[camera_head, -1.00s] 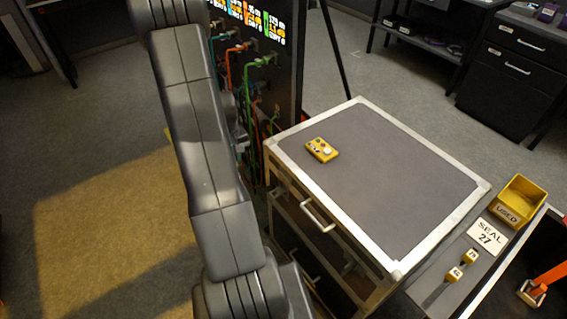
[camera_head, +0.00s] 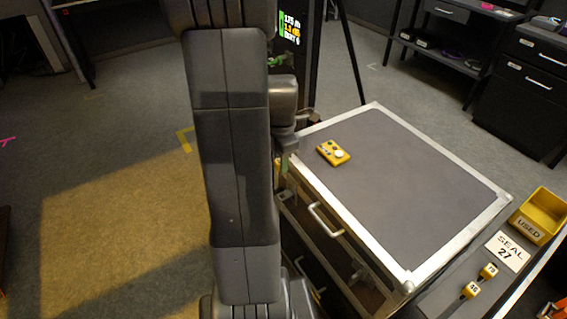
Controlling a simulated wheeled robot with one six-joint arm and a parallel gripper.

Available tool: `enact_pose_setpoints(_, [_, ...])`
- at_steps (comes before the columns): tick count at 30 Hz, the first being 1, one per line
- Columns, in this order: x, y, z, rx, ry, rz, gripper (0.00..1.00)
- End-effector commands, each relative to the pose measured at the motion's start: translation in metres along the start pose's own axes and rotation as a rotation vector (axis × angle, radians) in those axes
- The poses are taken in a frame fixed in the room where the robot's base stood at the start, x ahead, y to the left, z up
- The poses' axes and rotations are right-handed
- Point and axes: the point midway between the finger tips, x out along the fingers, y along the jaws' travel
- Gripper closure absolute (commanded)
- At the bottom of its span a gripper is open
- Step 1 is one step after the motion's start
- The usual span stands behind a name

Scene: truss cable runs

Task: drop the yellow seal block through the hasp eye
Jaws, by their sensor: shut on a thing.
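My gripper (camera_head: 287,146) shows only in part, at the right side of my arm, beside the near left edge of the grey case top. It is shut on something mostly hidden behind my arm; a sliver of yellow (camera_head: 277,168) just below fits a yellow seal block. Two other yellow seal blocks, an upper one (camera_head: 489,271) and a lower one (camera_head: 471,291), stand at the lower right, their small numbers hard to read. A white card (camera_head: 508,250) beside them reads SEAL 27. I cannot make out the hasp eye.
The silver-edged case (camera_head: 400,185) has a drawer handle (camera_head: 325,219) facing me and a yellow handheld device (camera_head: 333,153) on top. A yellow bin (camera_head: 540,216) marked USED stands at the right. Floor at left is open.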

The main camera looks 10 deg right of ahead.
Motion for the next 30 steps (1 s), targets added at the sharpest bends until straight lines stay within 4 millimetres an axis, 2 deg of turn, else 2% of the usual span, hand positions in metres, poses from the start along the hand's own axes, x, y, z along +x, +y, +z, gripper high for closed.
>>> enact_pose_setpoints(4, [-0.002, -0.007, 0.003, -0.08, 0.001, -0.001, 1.0])
enact_pose_setpoints(11, [0.001, -0.009, 0.003, -0.105, 0.001, -0.001, 1.0])
enact_pose_setpoints(30, [0.048, -0.009, 0.003, -0.103, 0.0, 0.0, 1.0])
